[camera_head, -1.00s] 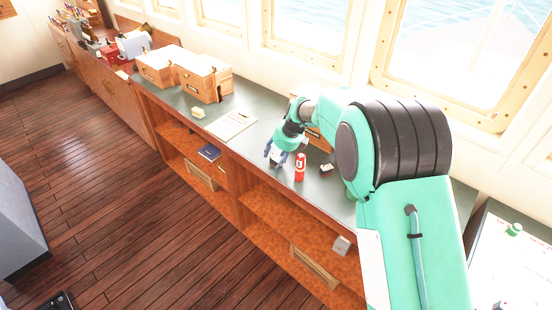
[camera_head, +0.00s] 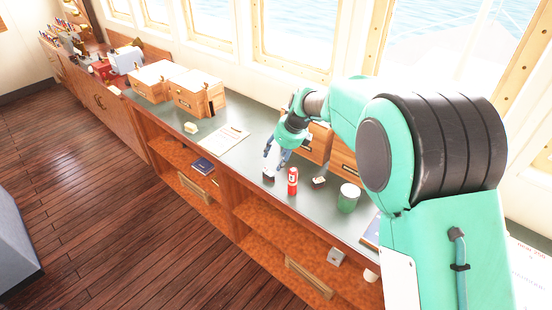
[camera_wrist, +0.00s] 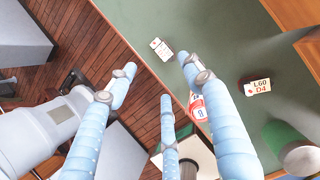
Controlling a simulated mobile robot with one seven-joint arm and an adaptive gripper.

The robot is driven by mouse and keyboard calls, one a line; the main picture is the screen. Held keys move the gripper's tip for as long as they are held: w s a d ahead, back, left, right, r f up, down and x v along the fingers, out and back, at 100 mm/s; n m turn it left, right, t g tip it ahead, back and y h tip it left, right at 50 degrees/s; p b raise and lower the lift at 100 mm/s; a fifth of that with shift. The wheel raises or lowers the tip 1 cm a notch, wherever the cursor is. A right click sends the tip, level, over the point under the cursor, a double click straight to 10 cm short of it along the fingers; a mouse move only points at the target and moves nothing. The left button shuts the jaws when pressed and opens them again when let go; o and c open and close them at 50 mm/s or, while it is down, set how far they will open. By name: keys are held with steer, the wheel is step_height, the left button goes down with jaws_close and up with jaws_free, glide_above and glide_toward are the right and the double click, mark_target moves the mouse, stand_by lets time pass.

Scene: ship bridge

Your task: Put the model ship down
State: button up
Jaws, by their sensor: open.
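My gripper (camera_wrist: 160,75) has its blue fingers spread with nothing between them. In the head view my gripper (camera_head: 273,160) hangs over the front part of the counter, just left of a red can (camera_head: 292,181). A small white piece with dark marks (camera_wrist: 161,48) is on the counter just beyond the fingertips in the wrist view. It may be the model ship, but I cannot tell. Nothing else in view reads clearly as a ship. The red can (camera_wrist: 197,108) is partly hidden behind the right finger.
On the green counter (camera_head: 238,160) are a dark labelled item (camera_head: 319,181), a green jar with white lid (camera_head: 348,198), papers (camera_head: 225,137) and wooden boxes (camera_head: 197,93). The wooden floor (camera_head: 110,200) drops away in front. Counter between papers and gripper is clear.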

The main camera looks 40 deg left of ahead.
stand_by(0.9)
steer(key=w+d+r+n+t, duration=0.1)
steer(key=d+r+n, duration=0.1)
steer(key=d+r, duration=0.6)
steer(key=w+d+r+n, duration=0.15)
steer(key=d+r, duration=0.25)
steer(key=d, duration=0.8)
steer(key=w+d+r+n+t, duration=0.1)
steer(key=d+r+n, duration=0.2)
steer(key=d+r, duration=0.6)
steer(key=s+d+r+n+t+h, duration=0.1)
steer(key=s+d+r+n, duration=0.15)
steer(key=d, duration=0.75)
steer(key=s+d+r+n+t+h, duration=0.1)
steer(key=s+d, duration=0.3)
steer(key=d, duration=0.6)
steer(key=s+d+f+n+t+h, duration=0.1)
steer(key=s+d+n, duration=0.7)
steer(key=s+d, duration=1.5)
step_height(320, 180, down, 2)
steer(key=shift+d+f+h, duration=0.1)
steer(key=shift+d+h, duration=0.4)
steer(key=shift+h, duration=0.2)
